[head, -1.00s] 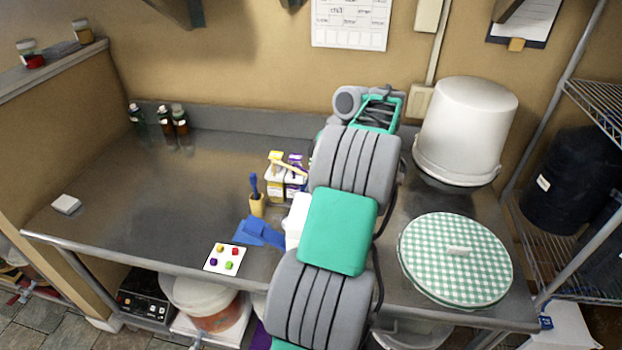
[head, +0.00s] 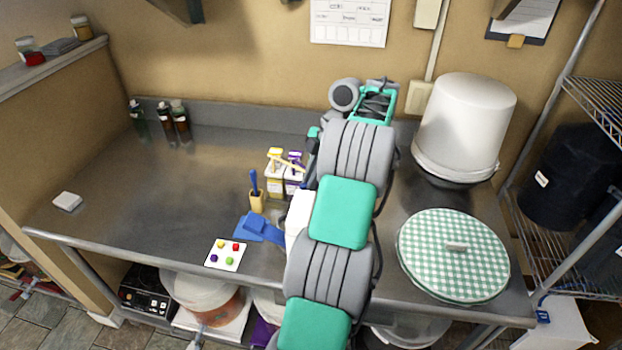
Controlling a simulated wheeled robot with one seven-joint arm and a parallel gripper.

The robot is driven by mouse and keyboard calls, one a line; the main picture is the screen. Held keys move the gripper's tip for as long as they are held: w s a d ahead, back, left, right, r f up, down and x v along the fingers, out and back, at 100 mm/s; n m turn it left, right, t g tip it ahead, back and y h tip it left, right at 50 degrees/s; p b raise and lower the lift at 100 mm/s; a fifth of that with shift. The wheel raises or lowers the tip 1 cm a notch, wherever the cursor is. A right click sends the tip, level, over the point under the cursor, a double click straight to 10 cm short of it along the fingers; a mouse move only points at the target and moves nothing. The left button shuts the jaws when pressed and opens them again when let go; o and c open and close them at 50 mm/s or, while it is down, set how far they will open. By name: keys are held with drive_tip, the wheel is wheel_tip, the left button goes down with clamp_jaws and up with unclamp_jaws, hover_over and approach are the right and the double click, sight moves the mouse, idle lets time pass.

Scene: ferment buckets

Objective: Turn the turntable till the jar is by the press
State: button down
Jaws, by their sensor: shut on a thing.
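My arm reaches up the middle of the head view, over the steel bench. Its far end is near the back wall, and my gripper's jaws are hidden behind the arm links, so what they touch does not show. A round green-and-white checkered disc (head: 430,270) with a small pale block or handle on top lies at the bench's right front; I cannot tell if it is the turntable. I cannot make out a jar or a press with certainty; the arm covers the middle of the bench.
A white upturned bucket (head: 463,125) stands at the back right. Small cartons (head: 276,180), a yellow cup with a blue tool (head: 256,202), a blue cloth-like item (head: 252,228) and a dotted card (head: 226,255) lie left of my arm. Dark bottles (head: 180,120) stand back left. The left bench is mostly clear.

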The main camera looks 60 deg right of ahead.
idle(0.4)
drive_tip(key=c, duration=1.4)
unclamp_jaws()
drive_tip(key=shift+c, duration=0.2)
drive_tip(key=shift+m, duration=0.3)
